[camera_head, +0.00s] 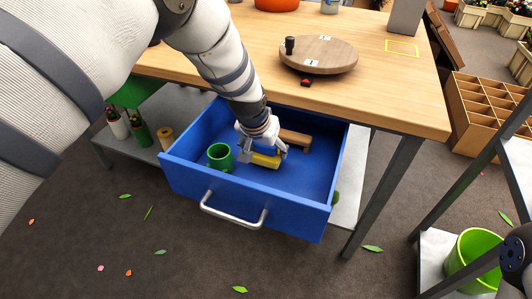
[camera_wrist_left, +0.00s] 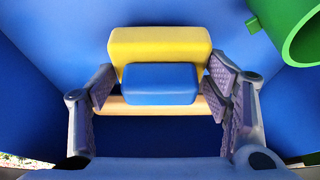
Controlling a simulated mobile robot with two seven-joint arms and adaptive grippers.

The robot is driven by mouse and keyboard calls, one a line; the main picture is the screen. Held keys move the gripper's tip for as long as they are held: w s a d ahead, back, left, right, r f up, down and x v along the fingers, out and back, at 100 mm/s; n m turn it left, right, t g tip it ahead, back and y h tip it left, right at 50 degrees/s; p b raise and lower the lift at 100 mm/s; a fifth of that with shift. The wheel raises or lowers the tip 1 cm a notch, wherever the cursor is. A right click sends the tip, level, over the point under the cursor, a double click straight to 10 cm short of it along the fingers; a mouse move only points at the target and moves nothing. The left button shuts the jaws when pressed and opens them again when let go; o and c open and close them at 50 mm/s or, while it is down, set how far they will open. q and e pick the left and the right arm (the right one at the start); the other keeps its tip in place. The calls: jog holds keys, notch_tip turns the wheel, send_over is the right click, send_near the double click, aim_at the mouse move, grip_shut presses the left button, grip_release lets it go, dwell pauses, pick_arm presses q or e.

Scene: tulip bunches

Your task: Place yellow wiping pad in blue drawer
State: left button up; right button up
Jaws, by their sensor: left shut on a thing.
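The yellow wiping pad (camera_head: 265,161) is inside the open blue drawer (camera_head: 245,188), low over or on its floor; I cannot tell whether it touches the floor. My left gripper (camera_head: 262,150) reaches down into the drawer and is shut on the pad. In the left wrist view the yellow pad (camera_wrist_left: 160,45) has a blue block-like part (camera_wrist_left: 160,84) on its near side, between the fingers of my left gripper (camera_wrist_left: 162,88). My right gripper is not in view.
A green cup (camera_head: 220,157) stands in the drawer left of the pad. A wooden block (camera_head: 295,138) lies behind it. The drawer's silver handle (camera_head: 234,212) faces front. A wooden table (camera_head: 390,95) with a round board (camera_head: 318,54) overhangs the drawer's back.

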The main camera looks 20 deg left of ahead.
pick_arm(q)
jog(key=shift+f, duration=0.75)
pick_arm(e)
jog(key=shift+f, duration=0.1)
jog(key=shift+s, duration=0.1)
pick_arm(q)
jog(key=shift+f, duration=0.2)
jog(key=o, duration=1)
jog(key=shift+r, duration=0.45)
jog(key=p+v, duration=0.2)
jog(key=v, duration=0.9)
jog(key=shift+s+r+p, duration=0.25)
jog(key=shift+p, duration=0.05)
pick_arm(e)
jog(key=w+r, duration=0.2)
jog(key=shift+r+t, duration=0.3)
